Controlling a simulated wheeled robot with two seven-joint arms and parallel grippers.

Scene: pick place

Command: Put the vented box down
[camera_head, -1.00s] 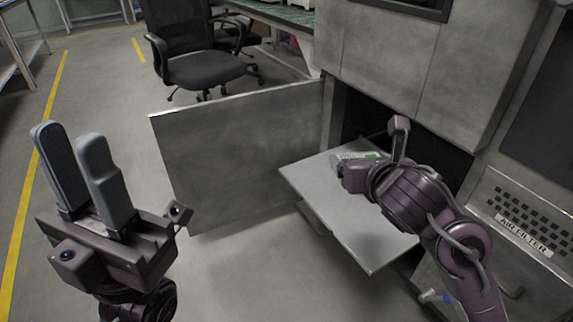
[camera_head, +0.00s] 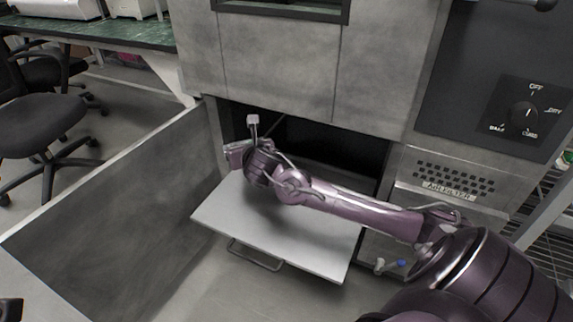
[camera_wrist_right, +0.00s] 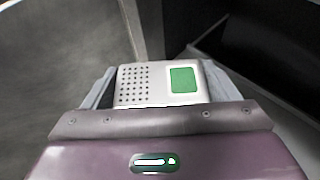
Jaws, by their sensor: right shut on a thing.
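The vented box (camera_wrist_right: 148,84) is white, with rows of small dark holes on its left part and a green square on its right part. In the right wrist view it sits between the two grey fingers of my right gripper, which is shut on it. In the head view my right gripper (camera_head: 236,155) is at the left end of the cabinet opening, by the far left corner of the grey shelf (camera_head: 300,240). The box is mostly hidden there, and I cannot tell whether it touches the shelf. My left gripper's fingers are out of view.
The dark cabinet opening (camera_head: 330,150) lies behind the shelf. A large open door panel (camera_head: 120,220) stands at the left. The shelf's front part is bare. A black chair (camera_head: 40,130) is at the far left.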

